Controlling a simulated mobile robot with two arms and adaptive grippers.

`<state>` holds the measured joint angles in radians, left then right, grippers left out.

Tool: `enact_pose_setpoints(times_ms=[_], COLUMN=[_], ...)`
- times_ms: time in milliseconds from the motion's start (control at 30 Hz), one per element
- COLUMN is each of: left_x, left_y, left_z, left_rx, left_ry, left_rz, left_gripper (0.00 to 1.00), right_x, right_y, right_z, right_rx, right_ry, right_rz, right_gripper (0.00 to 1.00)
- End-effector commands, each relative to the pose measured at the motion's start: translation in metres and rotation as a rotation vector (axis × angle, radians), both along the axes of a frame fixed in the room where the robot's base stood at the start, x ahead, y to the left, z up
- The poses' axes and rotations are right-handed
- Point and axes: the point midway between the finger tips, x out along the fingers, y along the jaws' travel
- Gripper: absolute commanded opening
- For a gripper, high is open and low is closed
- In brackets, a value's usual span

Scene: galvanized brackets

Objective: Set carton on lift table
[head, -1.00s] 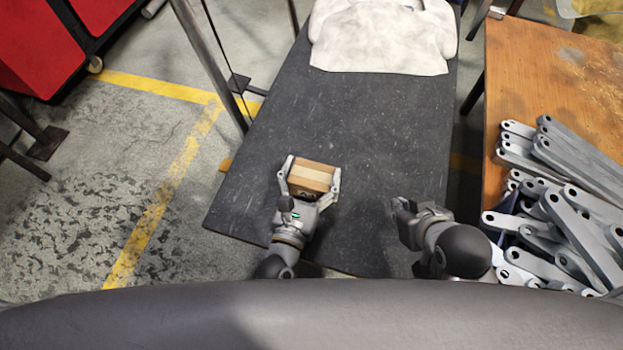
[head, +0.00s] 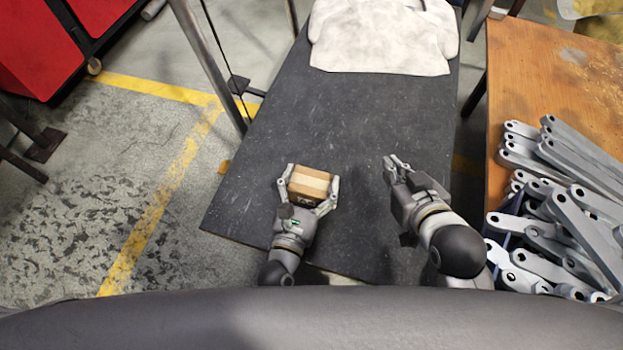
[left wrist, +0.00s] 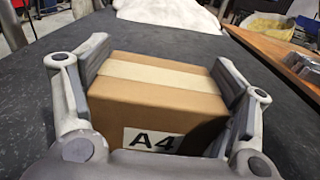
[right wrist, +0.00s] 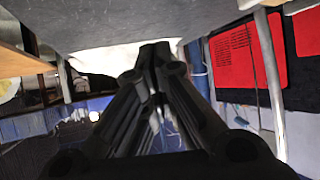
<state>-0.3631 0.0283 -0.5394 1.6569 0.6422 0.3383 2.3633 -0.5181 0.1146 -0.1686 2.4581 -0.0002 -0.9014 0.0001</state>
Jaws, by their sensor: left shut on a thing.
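A small brown carton (head: 311,184) with a pale tape strip is held between the fingers of my left gripper (head: 308,190). In the left wrist view the carton (left wrist: 160,92) shows an "A4" label on its near face, with a finger pressed to each side. It is over the near part of a dark grey table top (head: 370,120), which seems to be the lift table; whether it touches the surface I cannot tell. My right gripper (head: 396,166) is over the table to the right of the carton, empty. Its fingers meet at the tips in the right wrist view (right wrist: 155,50).
A crumpled white cloth (head: 385,35) covers the far end of the dark table. On the right, a wooden table (head: 555,75) bears a pile of galvanized brackets (head: 575,215). A metal post (head: 208,60) stands at the left. The dark table's middle is clear.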

Motion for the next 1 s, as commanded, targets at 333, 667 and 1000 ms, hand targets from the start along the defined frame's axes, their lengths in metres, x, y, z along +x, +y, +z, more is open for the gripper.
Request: enact_pose_setpoints(times_ms=[333, 667, 1000], left_x=[0.000, 0.000, -0.034], left_y=[0.000, 0.000, 0.011], left_z=[-0.001, -0.001, 0.001], left_rx=[0.000, 0.000, 0.003], left_ry=[0.000, 0.000, 0.004], left_rz=[0.000, 0.000, -0.003], left_gripper=[1.00, 1.00, 1.00], right_x=[0.003, 0.003, -0.014], right_y=[0.001, 0.002, -0.006], right_z=[0.003, 0.003, -0.013], right_rx=[0.005, 0.006, -0.024], right_ry=[-0.021, -0.020, 0.105], right_rz=[0.002, 0.003, -0.007], right_gripper=[0.00, 0.00, 0.00])
